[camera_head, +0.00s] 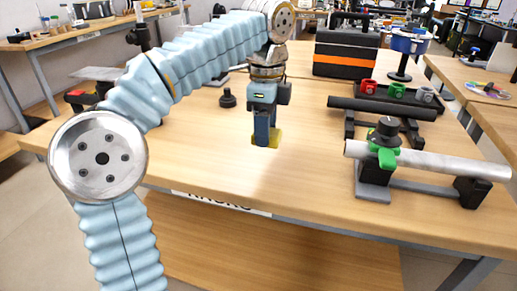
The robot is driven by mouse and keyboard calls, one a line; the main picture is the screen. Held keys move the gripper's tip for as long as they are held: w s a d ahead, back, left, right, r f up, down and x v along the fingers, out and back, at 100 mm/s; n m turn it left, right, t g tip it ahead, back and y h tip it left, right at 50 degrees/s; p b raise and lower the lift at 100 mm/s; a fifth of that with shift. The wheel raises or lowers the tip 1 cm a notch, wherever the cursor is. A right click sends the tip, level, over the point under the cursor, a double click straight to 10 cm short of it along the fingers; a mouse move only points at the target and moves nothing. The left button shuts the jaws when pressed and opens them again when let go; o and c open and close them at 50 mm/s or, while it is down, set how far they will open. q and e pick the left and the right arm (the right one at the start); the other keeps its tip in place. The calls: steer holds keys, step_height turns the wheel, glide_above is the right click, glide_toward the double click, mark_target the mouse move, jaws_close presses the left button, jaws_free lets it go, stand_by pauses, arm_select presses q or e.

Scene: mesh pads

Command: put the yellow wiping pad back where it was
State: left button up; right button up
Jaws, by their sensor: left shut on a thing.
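The yellow wiping pad (277,137) is at my left gripper (266,140), near the middle of the wooden table (250,185). The gripper points down and its fingers are shut on the pad, covering much of it. The pad is at or just above the tabletop; I cannot tell whether it touches. My right gripper is not in view.
Right of the gripper, a silver tube (440,162) with a green clamp (382,150) rests on stands. A black tube (380,107) lies behind it. A black and orange case (343,66) stands at the back. A small black knob (227,98) sits left. The table's front middle is clear.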

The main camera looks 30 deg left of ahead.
mark_target(258, 161)
arm_select(q)
steer(key=a+f, duration=0.1)
steer(key=w+a+f, duration=0.1)
steer(key=f, duration=0.1)
steer(key=shift+w+a+f, duration=0.15)
steer(key=shift+a, duration=0.05)
steer(key=f, duration=0.1)
steer(key=f+b, duration=0.1)
steer(key=shift+a+f, duration=0.2)
steer(key=shift+f, duration=0.5)
steer(key=shift+f, duration=0.2)
steer(key=o, duration=1)
